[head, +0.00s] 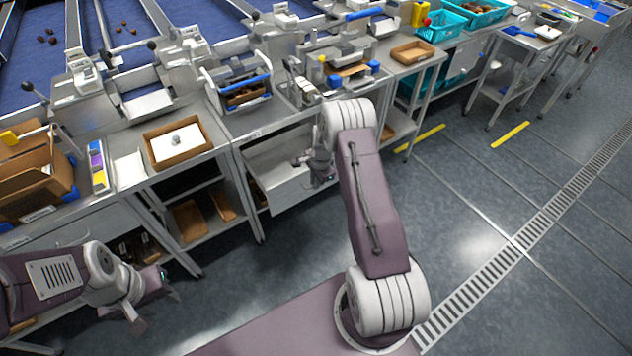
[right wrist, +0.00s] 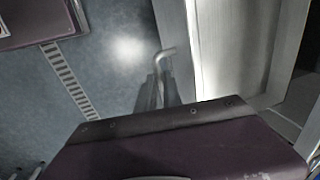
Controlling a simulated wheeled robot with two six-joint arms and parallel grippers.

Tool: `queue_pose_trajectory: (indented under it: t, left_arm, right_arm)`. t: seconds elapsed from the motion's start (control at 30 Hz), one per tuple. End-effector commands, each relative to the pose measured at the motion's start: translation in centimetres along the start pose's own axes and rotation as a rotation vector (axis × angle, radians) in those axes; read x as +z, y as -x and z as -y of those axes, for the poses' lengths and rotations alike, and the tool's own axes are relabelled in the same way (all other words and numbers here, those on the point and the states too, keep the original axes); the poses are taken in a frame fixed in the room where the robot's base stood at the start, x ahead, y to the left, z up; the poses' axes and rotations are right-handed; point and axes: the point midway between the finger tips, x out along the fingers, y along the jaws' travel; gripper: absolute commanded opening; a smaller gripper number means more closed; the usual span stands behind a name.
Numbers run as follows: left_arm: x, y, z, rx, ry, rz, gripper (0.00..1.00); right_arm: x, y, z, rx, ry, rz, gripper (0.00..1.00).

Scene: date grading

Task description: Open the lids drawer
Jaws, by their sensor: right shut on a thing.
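The pale metal drawer (head: 277,172) sits under the middle bench in the head view. In the right wrist view, a bright pale interior (right wrist: 235,45) shows behind its front edge, so it looks at least partly open. My right gripper (head: 318,170) is at the drawer's right front, shut on its bar handle (right wrist: 167,54). The wrist view shows the handle's bent end beyond my fingers (right wrist: 155,92); the rest of it is hidden. No label is readable. My left gripper (head: 152,300) hangs at lower left, away from the drawer, with its fingers apart and empty.
The bench (head: 255,122) above carries a blue-handled tool rack (head: 240,85). A cardboard tray (head: 180,143) stands on the bench to the left. Open shelves with brown boxes (head: 190,220) lie left of the drawer. The floor (head: 270,245) in front is clear.

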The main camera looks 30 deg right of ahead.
Motion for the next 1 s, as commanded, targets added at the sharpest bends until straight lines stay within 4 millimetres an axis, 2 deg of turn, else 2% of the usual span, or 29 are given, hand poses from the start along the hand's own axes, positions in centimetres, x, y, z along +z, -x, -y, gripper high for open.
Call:
queue_pose_trajectory:
  t: [0.03,0.07,0.1,0.13,0.47,0.8,1.0]
  left_arm:
    - [0.0,0.0,0.0,0.0,0.0,0.0,0.36]
    - [0.0,0.0,0.0,0.0,0.0,0.0,0.36]
    - [0.0,0.0,0.0,0.0,0.0,0.0,0.36]
    - [0.0,0.0,0.0,0.0,0.0,0.0,0.36]
    - [0.0,0.0,0.0,0.0,0.0,0.0,0.36]
    - [0.0,-0.2,0.0,0.0,0.0,0.0,0.36]
    - [0.0,-0.2,0.0,0.0,0.0,0.0,0.36]
  right_arm:
    - [-0.1,0.1,0.1,-0.003,0.0,-0.002,0.0]
    - [-0.1,0.1,0.1,-0.003,0.0,-0.002,0.18]
    - [-0.1,0.1,0.1,-0.003,0.0,-0.002,0.29]
    - [-0.1,0.1,0.1,-0.003,0.0,-0.002,0.32]
    - [-0.1,0.5,0.1,-0.003,0.0,-0.002,0.32]
    - [-0.1,7.3,0.1,-0.005,0.0,-0.002,0.32]
    - [0.0,9.1,0.1,-0.003,0.0,-0.002,0.32]
